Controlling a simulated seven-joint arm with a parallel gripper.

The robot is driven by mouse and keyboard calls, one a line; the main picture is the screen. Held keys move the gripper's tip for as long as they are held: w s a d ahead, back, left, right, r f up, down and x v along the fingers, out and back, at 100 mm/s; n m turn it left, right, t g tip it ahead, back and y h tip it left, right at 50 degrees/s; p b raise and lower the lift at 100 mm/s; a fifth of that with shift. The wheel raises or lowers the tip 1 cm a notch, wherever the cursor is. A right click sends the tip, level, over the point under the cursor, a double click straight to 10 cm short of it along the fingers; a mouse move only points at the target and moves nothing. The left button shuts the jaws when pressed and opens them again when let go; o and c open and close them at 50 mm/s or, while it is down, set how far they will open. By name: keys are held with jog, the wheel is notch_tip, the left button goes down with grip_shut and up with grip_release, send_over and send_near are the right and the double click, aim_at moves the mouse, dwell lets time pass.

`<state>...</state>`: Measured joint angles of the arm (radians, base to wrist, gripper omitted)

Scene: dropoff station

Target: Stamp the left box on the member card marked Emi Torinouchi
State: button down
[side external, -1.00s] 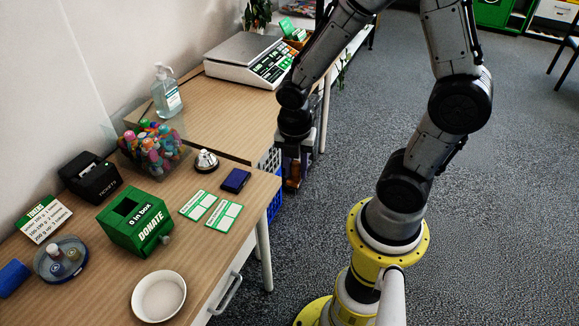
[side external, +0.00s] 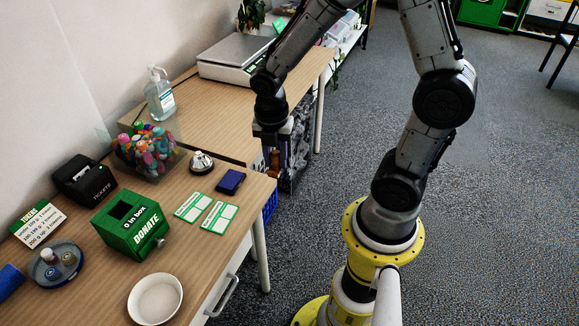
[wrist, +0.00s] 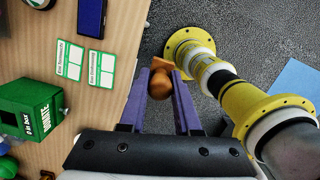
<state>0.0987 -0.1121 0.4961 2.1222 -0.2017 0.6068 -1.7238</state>
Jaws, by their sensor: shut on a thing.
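My gripper (side external: 279,168) is shut on a brown wooden stamp (wrist: 159,86), which shows between the purple fingers (wrist: 160,74) in the wrist view. It hangs off the table's right edge, over the floor side, to the right of the cards. Two green-and-white member cards lie side by side on the table: the left card (side external: 193,207) and the right card (side external: 219,216). In the wrist view the left card (wrist: 70,59) and right card (wrist: 102,69) each show two white boxes that look blank; their names are too small to read surely. A dark blue pad (side external: 230,181) lies behind them.
A green donate box (side external: 130,224) stands left of the cards, and a bell (side external: 201,162) behind them. A white bowl (side external: 155,298) sits at the front. A scale (side external: 226,66) and a sanitizer bottle (side external: 160,94) stand further back.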

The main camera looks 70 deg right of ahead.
jog(key=w+d, duration=0.2)
jog(key=w, duration=1.1)
jog(key=shift+w+d+f, duration=0.25)
jog(key=shift+w+f, duration=0.45)
jog(key=shift+f, duration=1.25)
jog(key=shift+w+d+f, duration=0.25)
jog(key=shift+w+f, duration=0.4)
jog(key=shift+f, duration=1.3)
jog(key=shift+w+d+f, duration=0.25)
jog(key=shift+w+f, duration=0.45)
jog(key=shift+f, duration=1.25)
jog(key=shift+f, duration=0.6)
notch_tip(320, 180, up, 7)
jog(key=shift+m, duration=0.4)
